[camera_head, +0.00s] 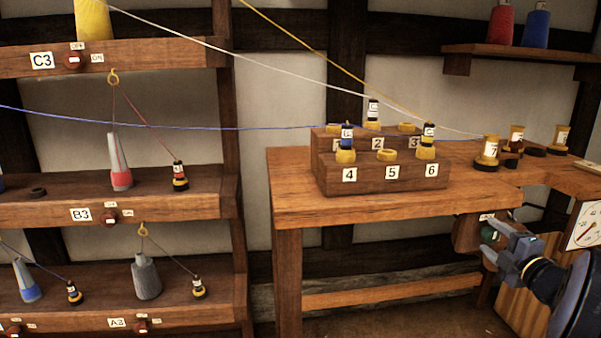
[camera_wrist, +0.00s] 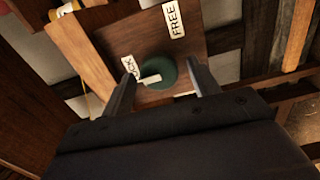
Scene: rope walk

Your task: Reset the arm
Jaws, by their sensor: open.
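My gripper (camera_head: 492,242) is at the lower right in the head view, by the front of the wooden table. In the wrist view my gripper (camera_wrist: 160,68) is open, with a finger on either side of a round green knob (camera_wrist: 168,66). The knob has a white pointer and sits on a wooden panel (camera_wrist: 132,38). A "FREE" label (camera_wrist: 174,19) and a partly hidden label ending in "CK" (camera_wrist: 129,66) are on the panel. I cannot tell whether the fingers touch the knob. My arm comes in from the lower right.
The wooden table (camera_head: 295,205) carries a stepped block (camera_head: 330,180) with numbered spools and several loose spools at right. A dial gauge (camera_head: 585,225) is close to my gripper. A shelf rack (camera_head: 226,150) stands at left. White, yellow and blue lines cross the room above.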

